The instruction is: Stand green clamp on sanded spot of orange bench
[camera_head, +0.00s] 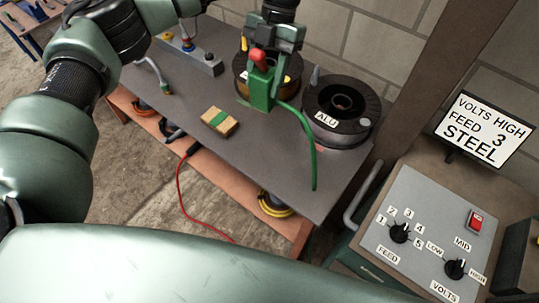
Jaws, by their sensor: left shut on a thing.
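My left gripper (272,55) comes down from the top of the head view and is shut on the green clamp (261,92). The clamp has a red part at its top, and a green cable (308,135) runs from it to the right and down. The clamp is over the rear part of the bench's dark grey top (185,82), in front of a brown spool. I cannot tell whether its foot touches the top. The bench has an orange lower shelf (170,158). I cannot clearly make out a sanded spot. My right gripper is not in view.
A dark spool marked ALU (341,118) stands right of the clamp, close to the cable. A tan block with a green band (218,121) lies left. A grey bar with knobs (190,55) is farther back. A control panel (425,240) and a STEEL sign (484,130) stand right.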

